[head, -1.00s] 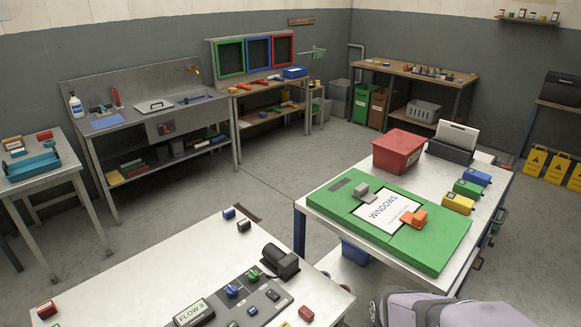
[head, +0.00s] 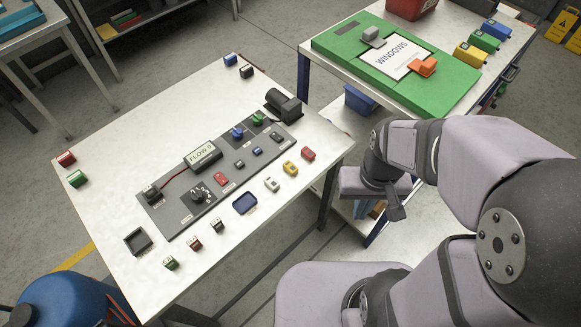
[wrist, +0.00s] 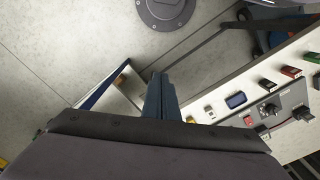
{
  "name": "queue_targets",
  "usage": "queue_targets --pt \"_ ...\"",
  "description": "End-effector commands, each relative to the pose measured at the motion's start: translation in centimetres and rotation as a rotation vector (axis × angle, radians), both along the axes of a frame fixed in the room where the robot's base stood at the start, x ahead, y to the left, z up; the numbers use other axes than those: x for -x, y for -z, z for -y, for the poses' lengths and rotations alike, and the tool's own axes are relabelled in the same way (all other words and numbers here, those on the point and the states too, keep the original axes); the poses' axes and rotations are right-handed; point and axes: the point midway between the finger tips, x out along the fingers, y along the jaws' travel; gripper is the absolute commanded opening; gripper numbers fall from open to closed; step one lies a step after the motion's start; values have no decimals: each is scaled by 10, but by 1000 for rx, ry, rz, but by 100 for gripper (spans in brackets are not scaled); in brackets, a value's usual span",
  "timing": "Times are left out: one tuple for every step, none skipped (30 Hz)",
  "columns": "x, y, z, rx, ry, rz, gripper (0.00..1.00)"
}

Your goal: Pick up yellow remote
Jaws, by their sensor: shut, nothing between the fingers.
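The yellow remote (head: 290,168) appears to be the small yellow block lying near the right edge of the white table, between a red block (head: 308,154) and a pale block (head: 272,184). My gripper (head: 398,212) is off that table's right edge, above the gap between the two tables. It is apart from the remote. In the wrist view its two fingers (wrist: 160,78) are together with nothing between them.
A second table at upper right bears a green board (head: 340,42). A blue tank (head: 75,300) stands at lower left.

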Motion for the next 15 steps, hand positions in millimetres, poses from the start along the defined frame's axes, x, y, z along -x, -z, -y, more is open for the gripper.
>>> queue_targets --pt "0 0 0 0 0 0 0" --pt "0 0 0 0 0 0 0" --pt "0 0 0 0 0 0 0" --pt "0 0 0 0 0 0 0" --pt "0 0 0 0 0 0 0" --pt "0 0 0 0 0 0 0" --pt "0 0 0 0 0 0 0" --pt "0 0 0 0 0 0 0" --pt "0 0 0 0 0 0 0" --pt "0 0 0 0 0 0 0" --pt "0 0 0 0 0 0 0" --pt "0 0 0 0 0 0 0" --pt "0 0 0 0 0 0 2" --pt "0 0 0 0 0 0 10" --pt "0 0 0 0 0 0 19"
